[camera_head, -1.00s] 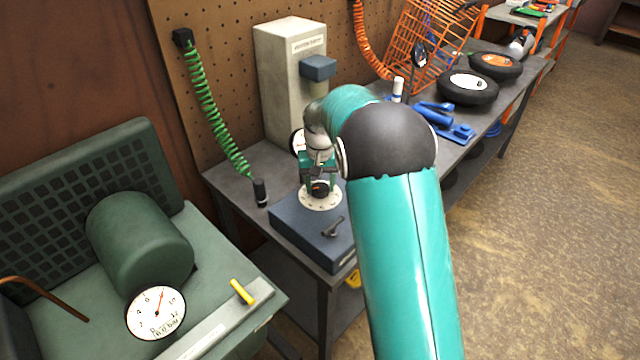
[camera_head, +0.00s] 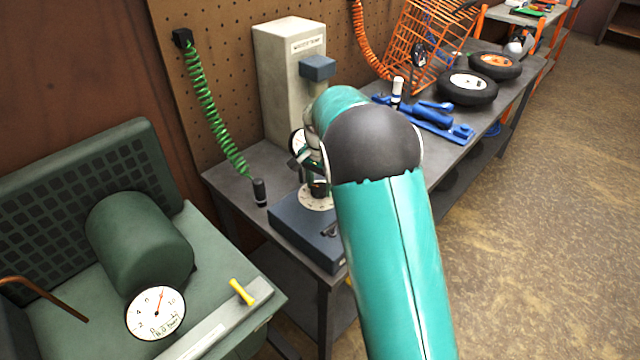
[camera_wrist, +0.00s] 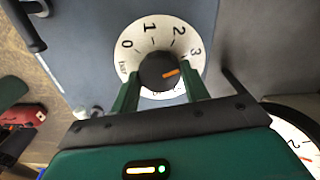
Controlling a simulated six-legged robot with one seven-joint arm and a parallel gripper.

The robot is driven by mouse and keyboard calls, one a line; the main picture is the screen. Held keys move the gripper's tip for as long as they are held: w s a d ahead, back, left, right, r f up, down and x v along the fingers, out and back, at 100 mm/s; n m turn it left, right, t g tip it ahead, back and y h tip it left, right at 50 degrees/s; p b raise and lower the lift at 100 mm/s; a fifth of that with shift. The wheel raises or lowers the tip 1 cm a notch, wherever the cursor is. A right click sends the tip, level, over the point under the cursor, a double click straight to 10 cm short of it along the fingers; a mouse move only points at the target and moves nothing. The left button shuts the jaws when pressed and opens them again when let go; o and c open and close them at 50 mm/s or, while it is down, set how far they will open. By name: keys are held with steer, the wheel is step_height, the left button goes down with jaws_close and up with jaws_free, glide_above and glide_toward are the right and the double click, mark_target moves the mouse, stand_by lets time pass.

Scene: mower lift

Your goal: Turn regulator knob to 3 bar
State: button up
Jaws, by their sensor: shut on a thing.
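The black regulator knob (camera_wrist: 158,72) sits at the centre of a white dial (camera_wrist: 150,27) marked 0 to 3 in the wrist view. Its orange pointer points right, near the 3 and slightly below that numeral. My gripper (camera_wrist: 160,78) is shut on the knob, one green finger on each side. In the head view the knob (camera_head: 319,189) and dial (camera_head: 316,204) stand on a blue-grey box (camera_head: 290,226), with my gripper (camera_head: 311,170) over them, partly hidden by my arm. A round gauge (camera_wrist: 292,142) is cut off at the wrist view's right edge.
A grey upright unit (camera_head: 285,85) stands behind the box. A green coiled hose (camera_head: 212,110) hangs to the left. A green machine (camera_head: 140,240) with a gauge (camera_head: 155,313) is at front left. Blue tools (camera_head: 430,118) and wheels (camera_head: 466,88) lie farther along the bench.

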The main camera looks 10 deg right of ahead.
steer(key=shift+r, duration=0.1)
stand_by(0.3)
steer(key=o, duration=1)
steer(key=shift+c, duration=0.2)
